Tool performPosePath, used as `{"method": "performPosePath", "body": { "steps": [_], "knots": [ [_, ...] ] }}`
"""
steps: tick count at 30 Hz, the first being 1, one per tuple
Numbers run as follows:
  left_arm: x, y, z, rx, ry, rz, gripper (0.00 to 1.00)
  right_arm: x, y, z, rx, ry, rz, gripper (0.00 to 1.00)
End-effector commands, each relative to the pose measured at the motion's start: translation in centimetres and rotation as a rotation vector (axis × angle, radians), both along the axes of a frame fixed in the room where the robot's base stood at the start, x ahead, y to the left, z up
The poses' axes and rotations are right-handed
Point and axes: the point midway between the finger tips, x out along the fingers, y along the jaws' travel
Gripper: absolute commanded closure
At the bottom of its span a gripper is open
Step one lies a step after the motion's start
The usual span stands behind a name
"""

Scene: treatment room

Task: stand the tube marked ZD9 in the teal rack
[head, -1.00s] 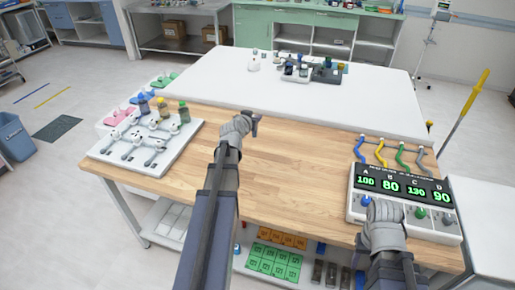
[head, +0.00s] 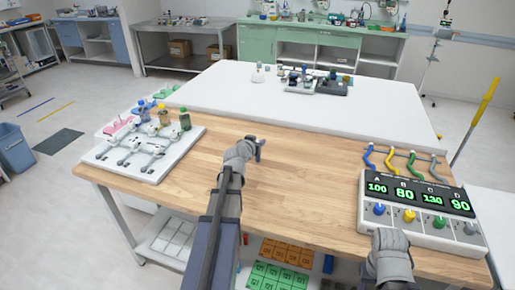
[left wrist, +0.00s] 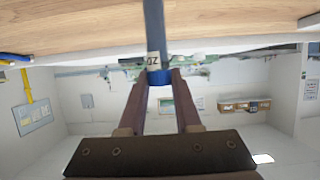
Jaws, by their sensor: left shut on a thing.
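In the left wrist view, my left gripper (left wrist: 158,76) is shut on a slim blue tube (left wrist: 154,28) with a pale label. The label's dark letters look turned over and I cannot read them fully. In the head view, my left gripper (head: 260,147) is above the middle of the wooden table, and the tube is barely discernible there. My right gripper's wrist (head: 389,253) is at the table's front right edge, and its fingers do not show clearly. I cannot pick out a teal rack with certainty in either view.
A white board with valves (head: 143,153) and several small bottles stands on the wooden table (head: 295,190) at left. A panel with green numbers (head: 421,208) stands at right. The table between them is clear. A white table (head: 240,100) with small equipment adjoins behind.

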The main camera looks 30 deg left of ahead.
Motion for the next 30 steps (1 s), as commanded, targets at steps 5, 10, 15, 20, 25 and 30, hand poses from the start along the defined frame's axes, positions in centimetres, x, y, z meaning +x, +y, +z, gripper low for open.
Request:
{"method": "performPosePath", "body": {
  "steps": [5, 10, 15, 20, 25, 30],
  "knots": [
    [0.00, 0.00, 0.03, 0.000, 0.000, 0.000, 1.00, 0.00, 0.00, 0.03, 0.000, 0.000, 0.000, 0.50],
    [0.00, 0.00, -0.35, 0.000, 0.000, 0.000, 1.00, 0.00, 0.00, -0.35, 0.000, 0.000, 0.000, 0.50],
    [0.00, 0.00, -0.27, 0.000, 0.000, 0.000, 0.53, 0.00, 0.01, -0.27, 0.000, 0.000, 0.000, 0.50],
    [0.00, 0.00, -0.27, 0.000, 0.000, 0.000, 0.38, 0.00, 0.01, -0.27, 0.000, 0.000, 0.000, 0.50],
    [0.01, 0.00, -0.27, 0.000, 0.000, 0.000, 0.38, 0.00, 0.01, -0.27, 0.000, 0.000, 0.000, 0.50],
    [-0.45, -0.13, 0.40, 0.000, 0.000, 0.000, 0.38, 0.00, 0.00, 0.39, 0.000, 0.000, 0.000, 0.50]
  ]
}}
